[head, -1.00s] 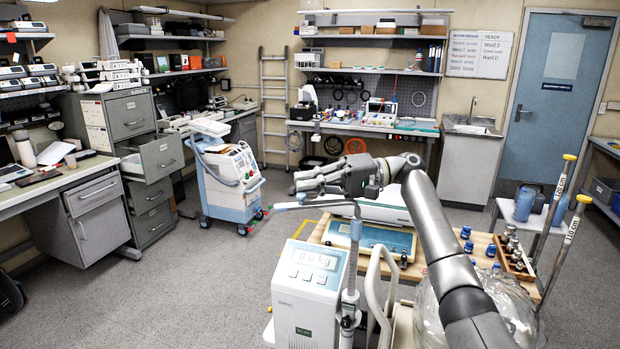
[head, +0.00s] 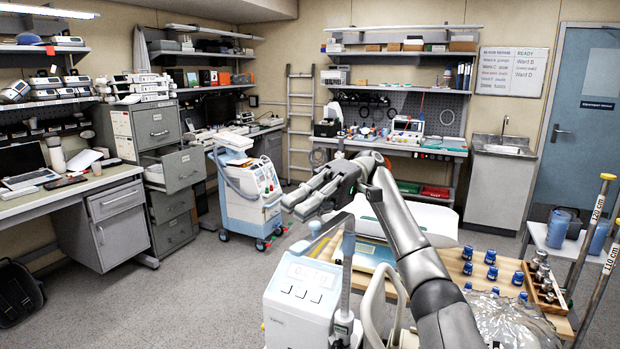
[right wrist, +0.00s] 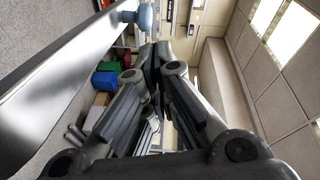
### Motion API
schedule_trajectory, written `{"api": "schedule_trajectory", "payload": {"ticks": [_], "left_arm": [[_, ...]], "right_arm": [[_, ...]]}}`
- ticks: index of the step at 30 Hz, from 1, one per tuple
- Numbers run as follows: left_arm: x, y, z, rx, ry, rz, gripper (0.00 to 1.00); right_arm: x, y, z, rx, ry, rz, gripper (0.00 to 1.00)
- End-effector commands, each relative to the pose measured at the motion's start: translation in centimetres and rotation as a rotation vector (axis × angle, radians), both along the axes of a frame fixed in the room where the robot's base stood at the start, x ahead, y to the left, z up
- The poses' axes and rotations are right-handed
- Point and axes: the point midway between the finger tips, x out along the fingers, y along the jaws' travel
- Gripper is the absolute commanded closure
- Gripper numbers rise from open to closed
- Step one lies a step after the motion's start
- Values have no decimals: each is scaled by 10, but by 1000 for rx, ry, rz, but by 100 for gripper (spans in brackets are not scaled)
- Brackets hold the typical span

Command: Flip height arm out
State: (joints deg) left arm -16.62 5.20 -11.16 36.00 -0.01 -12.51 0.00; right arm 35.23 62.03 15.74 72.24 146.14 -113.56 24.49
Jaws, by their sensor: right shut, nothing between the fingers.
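The height arm (head: 322,240) is a short grey bar with a light blue end, at the top of the grey column (head: 347,272) of the white scale (head: 308,300). It points to the left of the column in the head view. My right gripper (head: 298,203) is shut and empty, above and slightly left of the height arm, and looks apart from it. In the right wrist view the shut fingers (right wrist: 152,60) point away from the camera. A broad grey bar and a blue end (right wrist: 143,18) lie on the left there. My left gripper is not in view.
A wooden table (head: 470,275) with blue-capped bottles stands right of the scale. A white-and-blue cart (head: 245,195) is behind on the left. Two measuring poles (head: 590,245) stand at the far right. The floor left of the scale is clear.

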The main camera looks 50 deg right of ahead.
Motion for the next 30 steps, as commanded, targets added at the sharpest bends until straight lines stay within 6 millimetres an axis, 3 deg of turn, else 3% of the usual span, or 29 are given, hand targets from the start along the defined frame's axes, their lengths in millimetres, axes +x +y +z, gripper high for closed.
{"api": "schedule_trajectory", "payload": {"ticks": [14, 30], "left_arm": [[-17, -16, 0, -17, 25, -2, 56], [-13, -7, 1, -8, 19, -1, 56]], "right_arm": [[-8, 3, 0, 0, 0, 80, 100], [-7, 2, 7, 2, -2, 79, 100]]}}
